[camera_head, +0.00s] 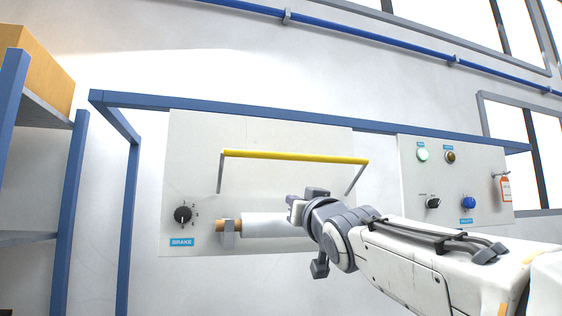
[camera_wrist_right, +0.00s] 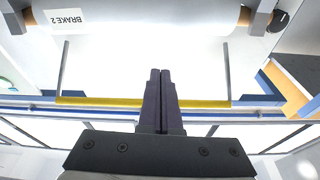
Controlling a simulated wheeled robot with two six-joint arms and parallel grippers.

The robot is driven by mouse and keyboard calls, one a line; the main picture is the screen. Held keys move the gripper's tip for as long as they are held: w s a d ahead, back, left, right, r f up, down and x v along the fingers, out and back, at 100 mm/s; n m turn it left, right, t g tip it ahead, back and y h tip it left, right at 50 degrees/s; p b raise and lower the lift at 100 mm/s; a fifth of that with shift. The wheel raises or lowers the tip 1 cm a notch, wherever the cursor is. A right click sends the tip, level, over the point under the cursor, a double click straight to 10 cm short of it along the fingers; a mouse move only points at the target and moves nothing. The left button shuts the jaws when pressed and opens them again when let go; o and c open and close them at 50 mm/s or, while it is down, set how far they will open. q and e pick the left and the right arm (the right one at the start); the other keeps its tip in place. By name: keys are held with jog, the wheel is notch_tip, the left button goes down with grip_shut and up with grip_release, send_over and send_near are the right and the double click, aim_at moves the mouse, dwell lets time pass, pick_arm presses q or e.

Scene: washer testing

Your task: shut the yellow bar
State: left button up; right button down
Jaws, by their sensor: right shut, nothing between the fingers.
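The yellow bar (camera_head: 295,156) runs across the front of the white panel, joined at each end to a grey side arm. In the head view it is above the white roll (camera_head: 268,224). In the right wrist view the bar (camera_wrist_right: 100,101) crosses behind my gripper fingers, which hide its middle. My right gripper (camera_head: 294,207) is below the bar in the head view, in front of the roll's right end. Its fingers (camera_wrist_right: 160,72) are together with nothing between them. I cannot tell whether they touch the bar. My left gripper is in neither view.
A brake knob (camera_head: 183,214) is on the panel's left. A blue frame (camera_head: 270,110) runs above. A shelf (camera_head: 45,112) with a box stands far left.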

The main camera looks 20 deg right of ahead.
jog(key=s+d+r+n+t, duration=0.1)
jog(key=s+d+r+t, duration=0.2)
jog(key=r, duration=0.8)
jog(key=r+p+x, duration=0.1)
jog(key=p+x, duration=0.4)
jog(key=x, duration=0.4)
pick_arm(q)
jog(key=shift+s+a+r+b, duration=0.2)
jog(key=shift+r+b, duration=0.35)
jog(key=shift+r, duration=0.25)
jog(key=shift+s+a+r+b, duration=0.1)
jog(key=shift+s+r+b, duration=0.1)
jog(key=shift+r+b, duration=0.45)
pick_arm(e)
jog(key=shift+s+a+f, duration=0.1)
jog(key=shift+s+f, duration=0.1)
jog(key=shift+f, duration=0.6)
jog(key=shift+s+a+f, duration=0.1)
jog(key=shift+s+f, duration=0.1)
jog(key=shift+f, duration=0.6)
jog(key=shift+s+a+f, duration=0.1)
jog(key=shift+s+f, duration=0.1)
jog(key=shift+f, duration=0.6)
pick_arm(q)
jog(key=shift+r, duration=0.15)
pick_arm(e)
jog(key=shift+d, duration=0.1)
